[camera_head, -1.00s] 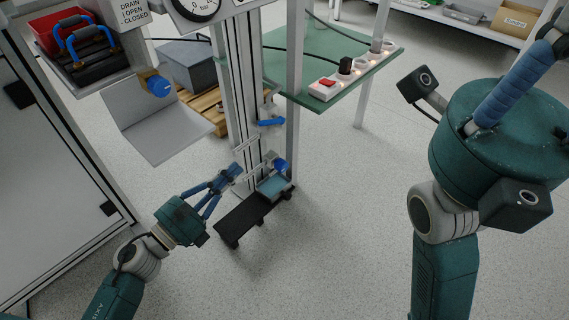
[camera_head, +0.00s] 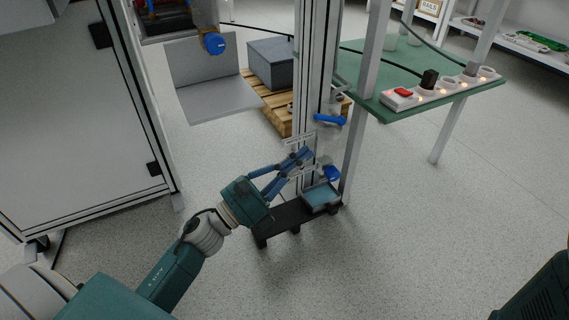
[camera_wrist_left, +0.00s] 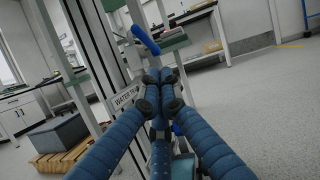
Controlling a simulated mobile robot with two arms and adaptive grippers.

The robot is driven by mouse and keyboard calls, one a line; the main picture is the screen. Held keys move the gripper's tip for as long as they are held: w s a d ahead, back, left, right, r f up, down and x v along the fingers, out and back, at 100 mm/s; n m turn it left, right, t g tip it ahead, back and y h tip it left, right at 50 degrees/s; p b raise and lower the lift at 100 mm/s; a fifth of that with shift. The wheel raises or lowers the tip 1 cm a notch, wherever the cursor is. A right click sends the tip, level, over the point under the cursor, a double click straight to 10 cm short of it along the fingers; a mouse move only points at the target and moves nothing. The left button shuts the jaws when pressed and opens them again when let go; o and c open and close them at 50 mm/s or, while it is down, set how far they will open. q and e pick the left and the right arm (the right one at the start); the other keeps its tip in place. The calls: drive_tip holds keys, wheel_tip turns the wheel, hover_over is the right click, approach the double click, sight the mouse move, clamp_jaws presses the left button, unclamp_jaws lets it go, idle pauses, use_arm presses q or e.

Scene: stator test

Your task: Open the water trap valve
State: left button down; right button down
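A blue valve lever (camera_head: 330,119) is on the metal column, above my left gripper. It also shows in the left wrist view (camera_wrist_left: 145,40), above the fingertips. A second blue handle (camera_head: 332,173) sits lower, just above a small tray (camera_head: 320,196). A white label (camera_wrist_left: 125,97) starting "WATER TR" is on the column behind the fingers. My left gripper (camera_head: 304,158) is at the column, between the two blue handles in the picture. Its blue fingers converge with tips together in the left wrist view, holding nothing visible. They partly hide the lower handle there. My right gripper is out of view.
A green table (camera_head: 420,95) with a power strip (camera_head: 440,88) is right of the column. A grey box (camera_head: 270,62) stands on a wooden pallet (camera_head: 283,118) behind. A black stand (camera_head: 285,217) is below the gripper. Another blue knob (camera_head: 214,44) is upper left.

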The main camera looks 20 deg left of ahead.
sight(329, 119)
use_arm(q)
drive_tip(key=shift+w+d+r+p, duration=0.2)
drive_tip(key=shift+w+r+p, duration=0.35)
drive_tip(key=shift+r, duration=0.15)
drive_tip(key=shift+w+d+r+p, duration=0.25)
drive_tip(key=shift+w+r+p, duration=0.3)
drive_tip(key=shift+w+r, duration=0.1)
drive_tip(key=shift+w+d+r+p, duration=0.2)
drive_tip(key=shift+w+r+p, duration=0.35)
drive_tip(key=shift+r, duration=0.15)
